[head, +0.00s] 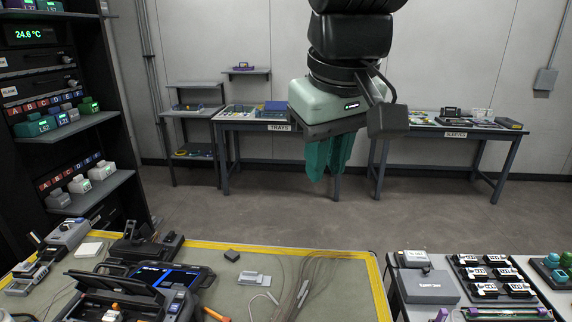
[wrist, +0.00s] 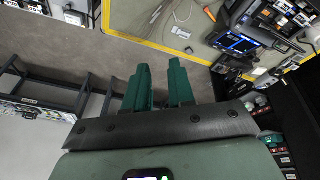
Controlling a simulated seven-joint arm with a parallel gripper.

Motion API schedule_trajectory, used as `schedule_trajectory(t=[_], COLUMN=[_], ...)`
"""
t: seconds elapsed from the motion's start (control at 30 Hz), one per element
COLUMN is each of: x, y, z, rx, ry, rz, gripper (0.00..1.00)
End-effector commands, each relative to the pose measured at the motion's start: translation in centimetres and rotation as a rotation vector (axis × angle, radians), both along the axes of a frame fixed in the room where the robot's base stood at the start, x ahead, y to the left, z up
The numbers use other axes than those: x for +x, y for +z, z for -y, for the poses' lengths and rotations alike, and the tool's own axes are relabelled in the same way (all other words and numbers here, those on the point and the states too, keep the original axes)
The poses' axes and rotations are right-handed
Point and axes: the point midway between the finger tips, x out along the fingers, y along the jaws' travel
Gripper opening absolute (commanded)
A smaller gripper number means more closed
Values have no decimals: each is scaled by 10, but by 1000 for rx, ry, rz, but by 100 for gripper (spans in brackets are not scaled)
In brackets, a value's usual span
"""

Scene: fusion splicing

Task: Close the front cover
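The dark splicing machine (head: 205,283) stands on the work mat at the bottom left of the head view, with a lit blue screen (head: 180,278). A dark flap (head: 118,290) stands tilted up in front of the screen; I cannot tell for sure whether it is the front cover. The machine also shows at the upper right of the wrist view (wrist: 240,42). My gripper (head: 330,172) hangs in the air, well above and away from the machine. Its green fingers stand apart with an empty gap between them in the wrist view (wrist: 160,72).
A grey box (head: 430,287) and racks of parts stand on the right table. A tall dark shelf (head: 70,130) rises at left.

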Motion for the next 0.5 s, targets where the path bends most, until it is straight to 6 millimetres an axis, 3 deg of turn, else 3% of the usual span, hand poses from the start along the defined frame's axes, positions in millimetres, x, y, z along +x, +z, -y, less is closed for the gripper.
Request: schedule_trajectory(t=[0.03,0.13,0.3,0.5], x=[18,46,83,109], y=[-1,-5,-24,-62], z=[-23,-66,-144,-232], rx=[-8,-16,14,111], ry=[81,247,522,824], rz=[-35,-95,-194,-305], gripper=[16,0,0,0])
